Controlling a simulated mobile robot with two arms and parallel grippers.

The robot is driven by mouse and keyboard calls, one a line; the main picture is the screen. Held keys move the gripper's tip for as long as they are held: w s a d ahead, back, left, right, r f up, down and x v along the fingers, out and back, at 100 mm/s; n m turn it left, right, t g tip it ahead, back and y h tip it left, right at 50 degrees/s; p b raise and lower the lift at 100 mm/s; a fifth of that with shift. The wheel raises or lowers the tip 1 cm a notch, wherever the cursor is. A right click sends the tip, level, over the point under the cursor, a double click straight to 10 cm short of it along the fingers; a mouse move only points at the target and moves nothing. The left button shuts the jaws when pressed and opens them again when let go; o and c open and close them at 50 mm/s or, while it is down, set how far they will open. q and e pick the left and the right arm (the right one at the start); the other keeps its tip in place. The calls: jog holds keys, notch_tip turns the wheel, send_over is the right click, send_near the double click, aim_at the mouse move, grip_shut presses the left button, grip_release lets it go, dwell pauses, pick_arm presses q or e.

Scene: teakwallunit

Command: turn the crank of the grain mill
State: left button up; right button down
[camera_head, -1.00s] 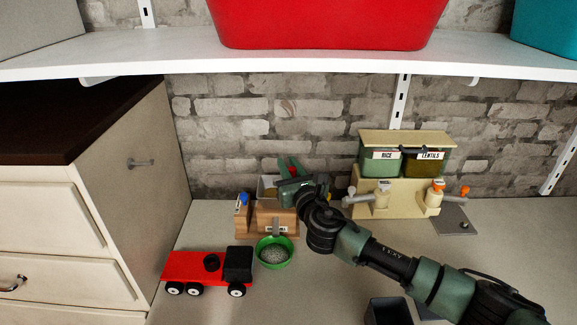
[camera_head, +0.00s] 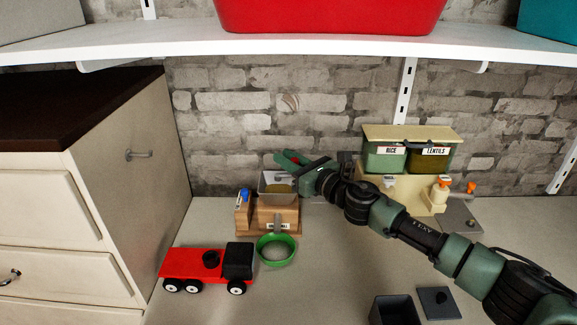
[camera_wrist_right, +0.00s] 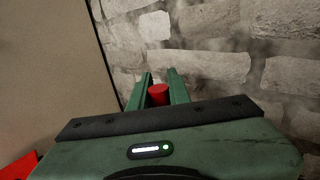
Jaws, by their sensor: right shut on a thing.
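The grain mill (camera_head: 279,214) is a wooden box with a light hopper (camera_head: 272,184) on top, standing on the counter near the brick wall. A green bowl (camera_head: 262,256) sits in front of it, grey inside. My right gripper (camera_head: 286,160) is above and behind the hopper. In the right wrist view its two green fingers (camera_wrist_right: 161,88) are shut on a red cylindrical knob (camera_wrist_right: 158,95), which looks like the crank's handle. The crank arm is hidden in both views. My left gripper is not in view.
A red toy truck (camera_head: 190,264) stands left of the bowl. A dispenser with RICE and LENTILS bins (camera_head: 407,188) stands behind my right arm. A dark open box (camera_head: 377,312) and a dark lid (camera_head: 455,309) lie at the front. A white shelf (camera_head: 300,45) hangs above.

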jog(key=shift+w+a+n+g+y+b, duration=0.1)
jog(key=shift+a+n+g+y+b, duration=0.05)
jog(key=shift+n+g+y+b, duration=0.45)
jog(key=c, duration=1.3)
grip_release()
jog(key=b+v, duration=0.1)
jog(key=v, duration=0.6)
jog(key=shift+s+d, duration=0.25)
jog(key=shift+d, duration=0.05)
